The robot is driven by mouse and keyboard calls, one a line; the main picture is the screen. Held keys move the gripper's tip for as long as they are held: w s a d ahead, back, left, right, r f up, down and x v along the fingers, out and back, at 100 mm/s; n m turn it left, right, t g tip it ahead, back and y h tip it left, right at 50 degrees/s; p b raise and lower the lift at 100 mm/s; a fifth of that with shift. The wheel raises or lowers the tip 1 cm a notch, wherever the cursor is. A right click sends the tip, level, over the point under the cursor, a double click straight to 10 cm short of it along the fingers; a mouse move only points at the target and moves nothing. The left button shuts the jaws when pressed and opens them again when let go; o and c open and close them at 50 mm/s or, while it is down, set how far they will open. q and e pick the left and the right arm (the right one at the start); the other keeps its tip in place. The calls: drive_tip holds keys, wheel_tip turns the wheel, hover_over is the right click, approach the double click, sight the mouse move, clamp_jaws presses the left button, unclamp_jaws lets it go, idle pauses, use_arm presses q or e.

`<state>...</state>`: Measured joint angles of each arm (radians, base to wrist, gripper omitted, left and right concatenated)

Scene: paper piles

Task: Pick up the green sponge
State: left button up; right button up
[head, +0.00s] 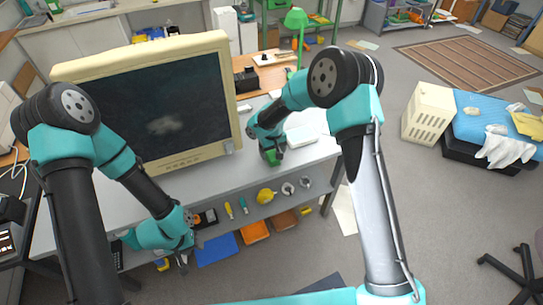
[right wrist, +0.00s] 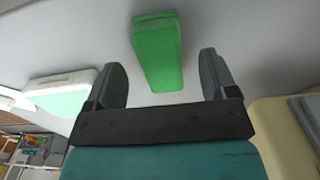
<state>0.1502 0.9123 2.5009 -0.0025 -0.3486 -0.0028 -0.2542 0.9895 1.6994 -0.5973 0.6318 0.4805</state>
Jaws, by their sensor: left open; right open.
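The green sponge (right wrist: 157,48) lies on the grey tabletop in the right wrist view, seen just beyond and between my right fingers. In the head view a small part of the sponge (head: 270,157) shows beside my right gripper (head: 277,152), which covers the rest. My right gripper is open with nothing between its fingers, close to the sponge; whether it touches cannot be told. My left gripper (head: 183,258) is low at the table's front edge, apart from the sponge, and its fingers are small in view.
A large cream monitor (head: 155,110) stands left of the sponge. A white item with a pale green face (right wrist: 62,92) lies on the other side.

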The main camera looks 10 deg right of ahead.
drive_tip(key=shift+f, duration=1.4)
drive_tip(key=shift+c, duration=0.3)
drive_tip(key=c, duration=1)
drive_tip(key=shift+o, duration=0.2)
drive_tip(key=shift+r, duration=0.1)
drive_tip(key=shift+r, duration=0.5)
drive_tip(key=r, duration=0.2)
drive_tip(key=shift+s+r, duration=0.25)
drive_tip(key=shift+r, duration=0.05)
drive_tip(key=s+a+r, duration=0.1)
drive_tip(key=s+a, duration=0.1)
drive_tip(key=s, duration=1.3)
drive_tip(key=shift+s+r, duration=0.15)
drive_tip(key=shift+s, duration=0.1)
